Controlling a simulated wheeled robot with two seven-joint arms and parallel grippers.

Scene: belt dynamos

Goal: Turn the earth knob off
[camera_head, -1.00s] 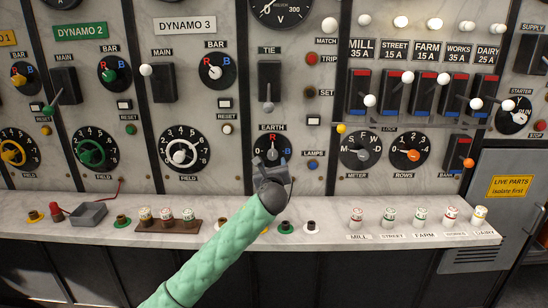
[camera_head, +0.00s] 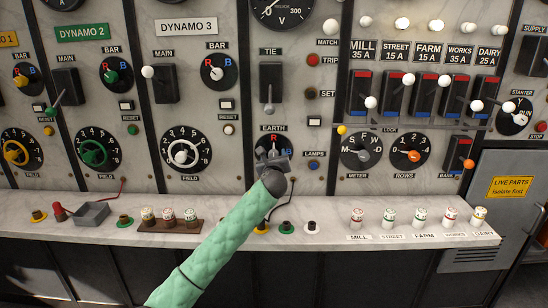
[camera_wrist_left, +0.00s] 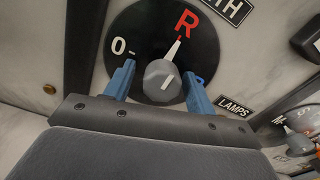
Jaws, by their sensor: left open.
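The earth knob is a grey round knob on a black dial with a pale pointer. In the head view the dial (camera_head: 263,141) sits under the EARTH label, its lower part hidden by my gripper. In the left wrist view the knob (camera_wrist_left: 163,83) has its pointer towards the red R, and a 0 mark is to its left. My left gripper (camera_head: 271,157) is open in front of the dial. In the left wrist view its blue fingers (camera_wrist_left: 160,87) stand one on each side of the knob, apart from it. My right gripper is not in view.
The DYNAMO 3 field wheel (camera_head: 182,154) is to the left, the METER dial (camera_head: 361,152) to the right. A marble ledge (camera_head: 330,210) with terminals runs below.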

